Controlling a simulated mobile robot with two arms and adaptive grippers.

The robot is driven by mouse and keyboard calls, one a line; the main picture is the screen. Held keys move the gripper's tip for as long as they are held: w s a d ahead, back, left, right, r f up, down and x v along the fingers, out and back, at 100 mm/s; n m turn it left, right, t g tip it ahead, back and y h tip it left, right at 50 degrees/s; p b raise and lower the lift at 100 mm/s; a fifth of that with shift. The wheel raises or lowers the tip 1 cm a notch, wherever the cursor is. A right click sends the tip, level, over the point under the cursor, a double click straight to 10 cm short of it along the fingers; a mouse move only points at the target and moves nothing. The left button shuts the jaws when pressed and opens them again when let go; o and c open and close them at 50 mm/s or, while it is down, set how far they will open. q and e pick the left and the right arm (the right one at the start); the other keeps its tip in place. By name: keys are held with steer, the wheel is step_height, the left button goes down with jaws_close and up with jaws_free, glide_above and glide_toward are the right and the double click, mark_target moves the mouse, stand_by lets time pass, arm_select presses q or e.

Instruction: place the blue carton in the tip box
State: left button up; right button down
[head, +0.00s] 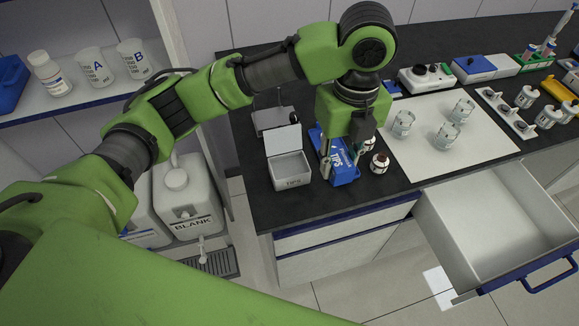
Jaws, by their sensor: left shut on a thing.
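The blue carton (343,174), with white lettering that includes "TIPS", is between the fingers of my left gripper (341,165). The gripper points down and is shut on the carton. The carton is at the front part of the dark bench; I cannot tell whether it touches the bench top. The tip box (290,183) is a white box marked "TIPS", just left of the carton. Its lid (283,139) stands open at the back, and its inside looks empty. My right gripper is not in view.
Small brown bottles (379,163) stand close right of the carton. A white mat (426,155) holds several glass beakers. An open, empty drawer (495,220) juts out at the front right. A balance-like device (272,121) stands behind the tip box.

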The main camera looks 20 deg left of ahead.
arm_select(q)
steer(key=w+a+f+p, duration=0.2)
steer(key=w+a+f, duration=0.15)
steer(key=a, duration=0.35)
steer(key=p, duration=0.1)
glide_above(289, 169)
steer(key=d, duration=0.1)
steer(key=f, duration=0.4)
steer(key=shift+s+f, duration=0.35)
steer(key=shift+w+a+f, duration=0.2)
steer(key=shift+a+f, duration=0.15)
steer(key=shift+f, duration=0.15)
step_height(289, 169, down, 3)
steer(key=shift+w+a+f+p, duration=0.1)
steer(key=shift+a+p, duration=0.05)
steer(key=shift+p, duration=0.7)
steer(key=shift+f, duration=0.2)
steer(key=shift+f, duration=0.15)
steer(key=o, duration=0.8)
